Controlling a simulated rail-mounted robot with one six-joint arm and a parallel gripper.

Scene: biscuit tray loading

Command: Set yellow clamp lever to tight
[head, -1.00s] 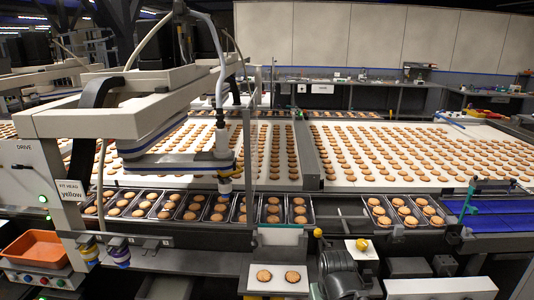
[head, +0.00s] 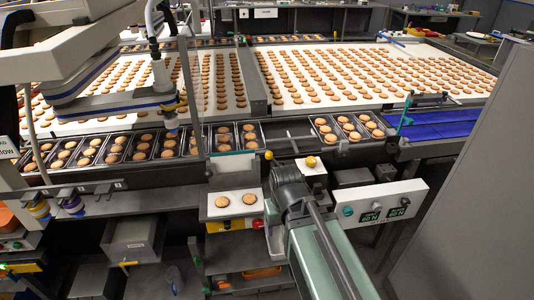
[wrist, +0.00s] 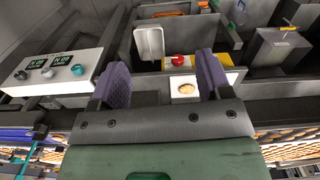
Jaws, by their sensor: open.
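Neither knob is clear there.
A white plate with two biscuits (head: 238,215) sits left of my arm, above a yellow panel with a red button (head: 258,223). A white control panel (head: 380,204) stands right. Biscuit trays (head: 170,157) line the conveyor. A teal lever (head: 405,110) is farther right.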

